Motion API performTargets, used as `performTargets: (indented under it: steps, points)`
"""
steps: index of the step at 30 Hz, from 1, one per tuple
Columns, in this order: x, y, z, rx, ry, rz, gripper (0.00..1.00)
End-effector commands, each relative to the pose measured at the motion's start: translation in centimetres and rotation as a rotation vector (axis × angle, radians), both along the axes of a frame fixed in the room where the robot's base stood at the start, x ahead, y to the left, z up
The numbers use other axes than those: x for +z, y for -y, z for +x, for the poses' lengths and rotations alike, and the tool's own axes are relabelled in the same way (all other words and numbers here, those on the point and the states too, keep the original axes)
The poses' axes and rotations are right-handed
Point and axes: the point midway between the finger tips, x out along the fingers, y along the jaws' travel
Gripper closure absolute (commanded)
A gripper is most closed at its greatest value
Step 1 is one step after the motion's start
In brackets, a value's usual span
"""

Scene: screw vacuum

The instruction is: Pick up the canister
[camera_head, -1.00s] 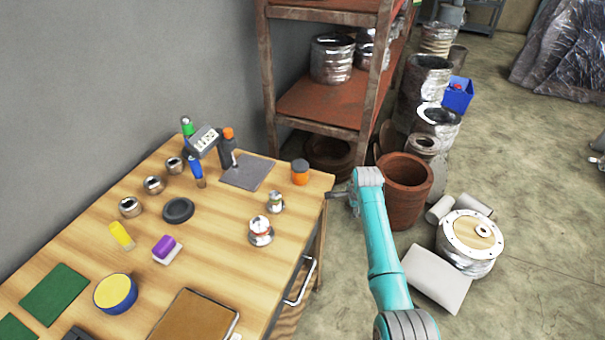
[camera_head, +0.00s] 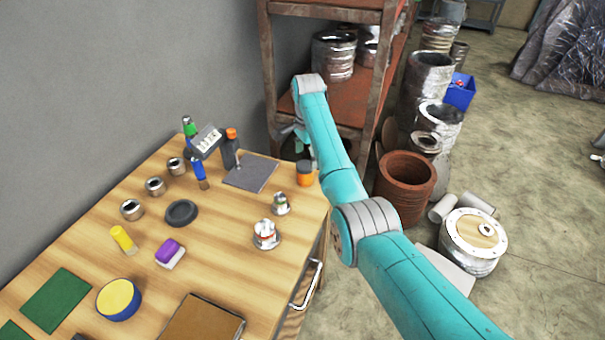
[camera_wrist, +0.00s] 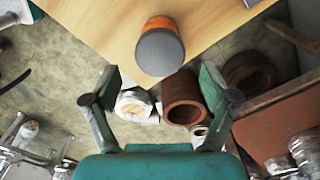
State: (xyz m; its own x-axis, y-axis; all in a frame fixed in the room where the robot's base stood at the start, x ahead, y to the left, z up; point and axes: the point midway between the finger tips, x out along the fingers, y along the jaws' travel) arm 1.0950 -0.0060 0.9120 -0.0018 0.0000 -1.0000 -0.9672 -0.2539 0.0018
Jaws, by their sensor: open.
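The canister (camera_head: 305,173), orange with a dark grey lid, stands upright near the right back corner of the wooden table (camera_head: 225,245). In the wrist view the canister (camera_wrist: 160,48) is seen from above, at the top centre, near the table's corner. My gripper (camera_head: 291,137) is above and behind the canister in the head view, partly hidden by my own arm. In the wrist view its two fingers (camera_wrist: 158,88) are spread wide and empty, with the canister beyond them and apart from both.
A grey mat (camera_head: 251,172) and an orange-capped bottle (camera_head: 231,150) are left of the canister. Small metal jars (camera_head: 266,236) stand in front. A rusty shelf (camera_head: 330,120) rises behind. A brown pot (camera_head: 404,190) stands on the floor to the right.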

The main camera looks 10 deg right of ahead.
Motion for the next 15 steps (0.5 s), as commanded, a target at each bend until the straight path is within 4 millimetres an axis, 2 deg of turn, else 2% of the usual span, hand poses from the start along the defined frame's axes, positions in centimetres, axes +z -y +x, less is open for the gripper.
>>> performTargets:
  steps: [8, 15]
  points:
    - [-2.1, -0.1, -0.1, 0.0, 0.0, 0.0, 0.15]
    - [-5.3, -0.6, -0.1, -0.001, 0.0, 0.0, 0.15]
